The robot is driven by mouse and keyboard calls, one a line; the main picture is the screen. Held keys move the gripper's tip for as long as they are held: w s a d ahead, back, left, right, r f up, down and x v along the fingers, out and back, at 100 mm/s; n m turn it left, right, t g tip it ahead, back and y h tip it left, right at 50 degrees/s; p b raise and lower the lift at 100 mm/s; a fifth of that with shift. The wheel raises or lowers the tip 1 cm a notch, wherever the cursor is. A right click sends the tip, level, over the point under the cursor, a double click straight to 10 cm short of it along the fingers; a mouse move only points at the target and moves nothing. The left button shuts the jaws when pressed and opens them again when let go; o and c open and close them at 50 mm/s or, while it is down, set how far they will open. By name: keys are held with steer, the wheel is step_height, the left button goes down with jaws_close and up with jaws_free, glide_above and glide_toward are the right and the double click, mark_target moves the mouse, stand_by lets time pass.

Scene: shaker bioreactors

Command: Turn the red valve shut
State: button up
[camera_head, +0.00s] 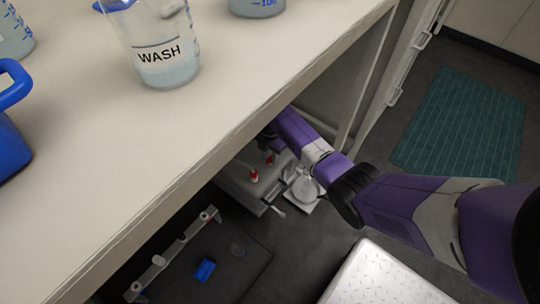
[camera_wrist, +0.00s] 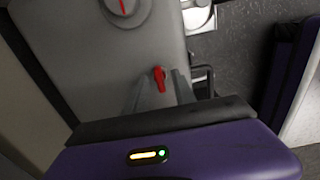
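A small red handle (camera_wrist: 159,78), which looks like the red valve, stands on a grey equipment top (camera_wrist: 110,65) in the wrist view. In the head view, two small red parts show under the bench: a nearer one (camera_head: 254,175) and a farther one (camera_head: 269,158). I cannot tell for sure which matches the handle. My gripper (camera_wrist: 160,90) is open, its two grey fingers apart on either side of the red handle. Whether they touch it is not clear. In the head view my gripper (camera_head: 268,138) is dark and partly hidden by the bench edge.
The bench top (camera_head: 120,165) overhangs the work area and carries a WASH beaker (camera_head: 160,60). A rack (camera_head: 175,250) and blue block (camera_head: 205,269) lie lower left. Floor shows at right.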

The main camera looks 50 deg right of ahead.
jaws_close()
steer(key=shift+r+p, duration=0.1)
steer(key=shift+p, duration=0.2)
steer(key=m+p, duration=0.2)
steer(key=m, duration=0.1)
steer(key=shift+r, duration=0.1)
steer(key=m+p, duration=0.2)
steer(key=m, duration=0.1)
steer(key=shift+m, duration=0.3)
steer(key=m+p, duration=0.2)
steer(key=m, duration=0.9)
steer(key=shift+f+p, duration=0.2)
steer(key=shift+p, duration=0.2)
steer(key=shift+m, duration=0.3)
